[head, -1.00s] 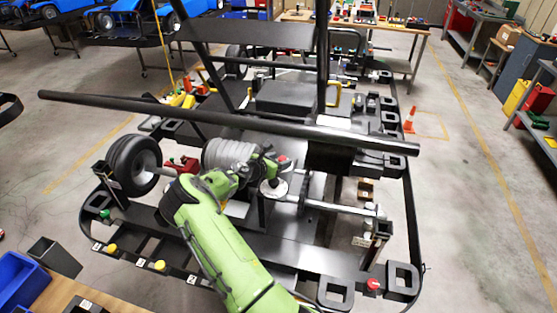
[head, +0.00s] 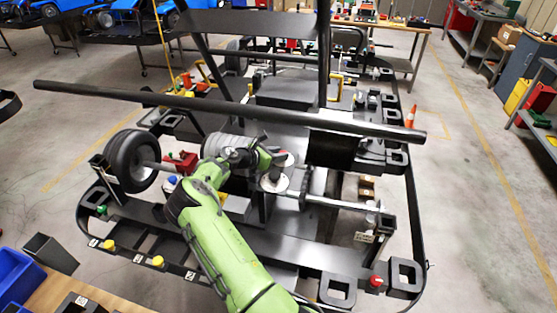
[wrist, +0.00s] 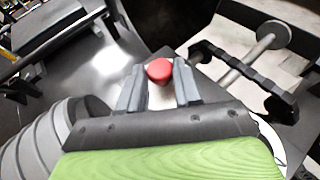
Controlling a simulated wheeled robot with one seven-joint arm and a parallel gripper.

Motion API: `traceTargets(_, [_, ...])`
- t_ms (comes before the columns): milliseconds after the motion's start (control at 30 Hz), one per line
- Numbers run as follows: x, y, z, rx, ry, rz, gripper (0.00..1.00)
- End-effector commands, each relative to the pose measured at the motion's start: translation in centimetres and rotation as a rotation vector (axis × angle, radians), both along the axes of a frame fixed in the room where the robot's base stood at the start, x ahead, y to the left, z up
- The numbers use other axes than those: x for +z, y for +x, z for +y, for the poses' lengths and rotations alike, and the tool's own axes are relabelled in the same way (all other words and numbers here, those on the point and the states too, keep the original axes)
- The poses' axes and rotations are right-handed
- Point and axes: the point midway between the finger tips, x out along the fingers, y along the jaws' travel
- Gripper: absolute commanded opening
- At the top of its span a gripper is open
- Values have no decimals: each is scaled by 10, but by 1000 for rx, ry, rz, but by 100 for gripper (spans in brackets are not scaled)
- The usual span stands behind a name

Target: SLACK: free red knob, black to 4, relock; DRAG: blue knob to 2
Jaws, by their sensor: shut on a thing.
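The red knob (wrist: 159,71) is between my gripper's two grey fingers in the wrist view. My gripper (wrist: 160,88) is shut on it. In the head view my gripper (head: 274,160) is at the kart's middle, over a white disc (head: 275,184), and a bit of red shows at its tip. A blue knob (head: 171,181) shows left of my arm, near a red block and the left wheel. I cannot make out the black knob or any scale numbers near my gripper.
A long black bar (head: 230,109) crosses the kart above and behind my gripper. A ribbed grey cylinder (wrist: 42,140) is close at the wrist view's lower left. Yellow knobs (head: 157,261) and a red button (head: 375,281) sit along the kart's front edge.

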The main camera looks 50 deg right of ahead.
Motion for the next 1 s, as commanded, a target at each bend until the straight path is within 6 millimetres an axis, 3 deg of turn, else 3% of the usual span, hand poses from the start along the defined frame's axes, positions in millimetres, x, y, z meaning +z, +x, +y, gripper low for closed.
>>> traceTargets(300, [-2,4,-3,-175,-9,-6,3])
traceTargets(700, [0,4,-1,-195,-3,0,3])
traceTargets(733, [0,4,-1,-195,-3,0,38])
traceTargets(867, [0,4,-1,-194,-3,0,57])
traceTargets(1000, [0,4,0,-194,-3,0,57])
